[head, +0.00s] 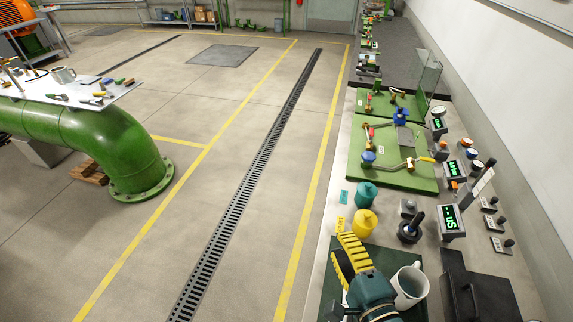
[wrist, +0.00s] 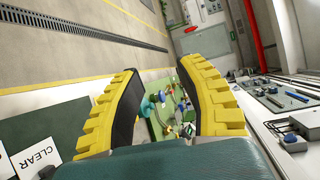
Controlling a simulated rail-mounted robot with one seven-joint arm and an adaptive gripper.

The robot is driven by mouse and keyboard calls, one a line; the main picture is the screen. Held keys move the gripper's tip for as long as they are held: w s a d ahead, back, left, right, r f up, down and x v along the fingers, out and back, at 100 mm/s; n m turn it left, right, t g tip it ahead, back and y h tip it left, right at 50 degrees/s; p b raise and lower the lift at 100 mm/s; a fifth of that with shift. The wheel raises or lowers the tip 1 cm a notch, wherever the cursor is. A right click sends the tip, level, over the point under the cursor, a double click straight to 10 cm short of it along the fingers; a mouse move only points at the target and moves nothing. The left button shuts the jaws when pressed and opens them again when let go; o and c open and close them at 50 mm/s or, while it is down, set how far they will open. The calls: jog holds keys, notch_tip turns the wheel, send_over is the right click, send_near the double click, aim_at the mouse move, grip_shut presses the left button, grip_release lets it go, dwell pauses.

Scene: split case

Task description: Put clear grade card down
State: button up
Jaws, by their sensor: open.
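The clear grade card (wrist: 38,158) is a white card with black "CLEAR" lettering at the lower left of the wrist view. My gripper (head: 349,258) has thick yellow ridged fingers and is over the near end of the bench. In the wrist view my gripper (wrist: 157,72) is open, with a wide empty gap between the fingers. Part of another white card (wrist: 5,162) shows at the left edge.
A green board (head: 398,160) with pipe fittings lies farther back. Lit displays (head: 451,221) line the right side.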

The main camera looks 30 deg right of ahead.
jog(key=w+a+r+n+t+y, duration=0.1)
jog(key=a+r+n, duration=0.3)
jog(key=r, duration=0.3)
jog(key=w+a+r+n+t+y, duration=0.1)
jog(key=w+a+r+n+t, duration=0.1)
jog(key=a+r+n, duration=0.3)
jog(key=w+a+r+n+t+y, duration=0.1)
jog(key=a+r+n, duration=0.4)
jog(key=r+n, duration=0.3)
notch_tip(320, 180, up, 3)
jog(key=shift+w+f+t, duration=0.2)
jog(key=shift+w+t, duration=0.05)
jog(key=shift+t, duration=0.05)
jog(key=s+a+r+n, duration=0.1)
jog(key=r, duration=0.1)
jog(key=a+r+n+t, duration=0.1)
jog(key=a+r+n, duration=0.1)
jog(key=s+a+r+n, duration=0.1)
jog(key=r+n, duration=0.1)
jog(key=shift+s+a+r+t+y, duration=0.25)
jog(key=shift+s+r+t+y, duration=0.05)
jog(key=shift+r, duration=0.1)
jog(key=c, duration=0.3)
